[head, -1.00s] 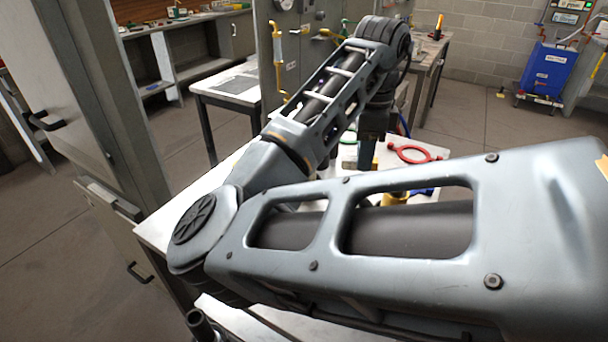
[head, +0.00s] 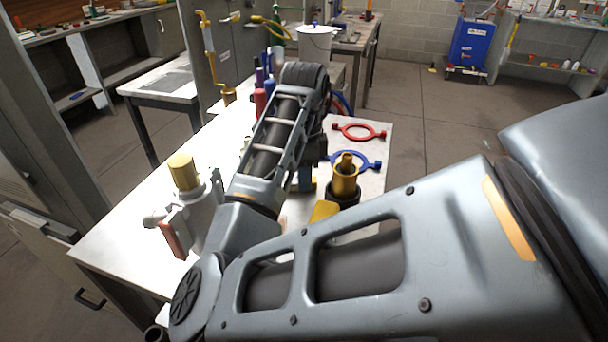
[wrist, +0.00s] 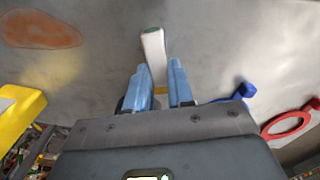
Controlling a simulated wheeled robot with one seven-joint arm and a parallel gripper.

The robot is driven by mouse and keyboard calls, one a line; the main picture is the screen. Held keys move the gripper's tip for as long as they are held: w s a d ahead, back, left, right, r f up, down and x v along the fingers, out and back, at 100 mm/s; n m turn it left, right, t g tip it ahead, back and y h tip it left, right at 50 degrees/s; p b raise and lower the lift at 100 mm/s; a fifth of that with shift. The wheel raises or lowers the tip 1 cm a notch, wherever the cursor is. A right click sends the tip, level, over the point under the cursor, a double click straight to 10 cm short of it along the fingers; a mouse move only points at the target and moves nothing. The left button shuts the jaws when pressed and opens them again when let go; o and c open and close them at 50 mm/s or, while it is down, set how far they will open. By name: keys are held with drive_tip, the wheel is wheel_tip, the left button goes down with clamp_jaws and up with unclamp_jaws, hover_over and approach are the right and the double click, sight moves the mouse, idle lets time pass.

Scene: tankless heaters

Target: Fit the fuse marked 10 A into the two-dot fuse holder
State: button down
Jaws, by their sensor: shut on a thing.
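In the wrist view my gripper (wrist: 160,74) has two blue fingers, closed on a slim white piece (wrist: 152,45) with a green end. The piece points away from the gripper, over a grey surface. It may be the fuse; no marking can be read on it. In the head view my own arm covers most of the gripper and the held piece. I cannot make out a fuse holder with two dots in either view.
The white bench (head: 120,222) holds a white device with a tan cap (head: 184,172), a brass fitting (head: 345,178), a red ring tool (head: 358,132) and a blue ring tool (head: 342,157). Coloured cylinders and a white bucket (head: 315,43) stand further back.

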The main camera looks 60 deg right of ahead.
drive_tip(key=shift+f, duration=0.15)
drive_tip(key=c, duration=1)
unclamp_jaws()
